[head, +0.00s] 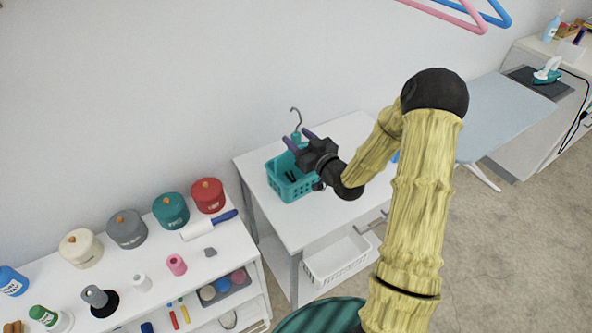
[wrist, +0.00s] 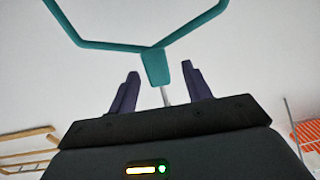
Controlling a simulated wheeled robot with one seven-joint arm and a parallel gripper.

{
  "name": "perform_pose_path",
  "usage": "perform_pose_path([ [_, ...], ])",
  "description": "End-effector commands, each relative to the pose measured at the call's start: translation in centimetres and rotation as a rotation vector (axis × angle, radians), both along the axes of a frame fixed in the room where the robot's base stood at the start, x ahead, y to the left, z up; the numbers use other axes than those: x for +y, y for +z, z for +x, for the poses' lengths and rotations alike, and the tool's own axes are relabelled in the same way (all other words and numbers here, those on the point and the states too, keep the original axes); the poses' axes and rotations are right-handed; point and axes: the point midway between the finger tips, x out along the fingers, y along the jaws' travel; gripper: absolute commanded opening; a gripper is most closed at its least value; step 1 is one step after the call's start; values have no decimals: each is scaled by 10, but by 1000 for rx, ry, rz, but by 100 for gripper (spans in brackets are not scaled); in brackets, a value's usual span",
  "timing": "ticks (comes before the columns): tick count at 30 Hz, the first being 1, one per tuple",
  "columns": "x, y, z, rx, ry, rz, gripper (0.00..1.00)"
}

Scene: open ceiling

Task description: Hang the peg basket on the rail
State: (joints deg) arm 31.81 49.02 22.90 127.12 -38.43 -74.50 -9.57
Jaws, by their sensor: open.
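The teal peg basket (head: 288,188) stands upright on the white table, with a few dark shapes inside. Its grey hook (head: 296,112) rises above it from a teal block on the handle. My gripper (head: 298,138) is open at the top of the basket, its purple fingers pointing toward the handle. In the wrist view, the teal handle (wrist: 110,46) meets the block (wrist: 157,66) in front of my gripper (wrist: 160,76), with the block between the fingertips and gaps at both sides. No rail can be made out in either view.
The white table (head: 335,150) has bare surface around the basket. A white shelf with several lidded canisters (head: 171,209) stands at left. A white bin (head: 336,259) sits below the table.

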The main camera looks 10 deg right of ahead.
Motion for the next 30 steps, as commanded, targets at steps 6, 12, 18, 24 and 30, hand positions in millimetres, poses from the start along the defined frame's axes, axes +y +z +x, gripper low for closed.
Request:
perform_pose_path([
  [6,7,0,18,0,0,0,49],
  [12,7,0,17,0,0,0,49],
  [18,7,0,17,0,0,0,49],
  [24,6,0,17,0,0,0,28],
  [30,7,0,17,-1,0,0,0],
])
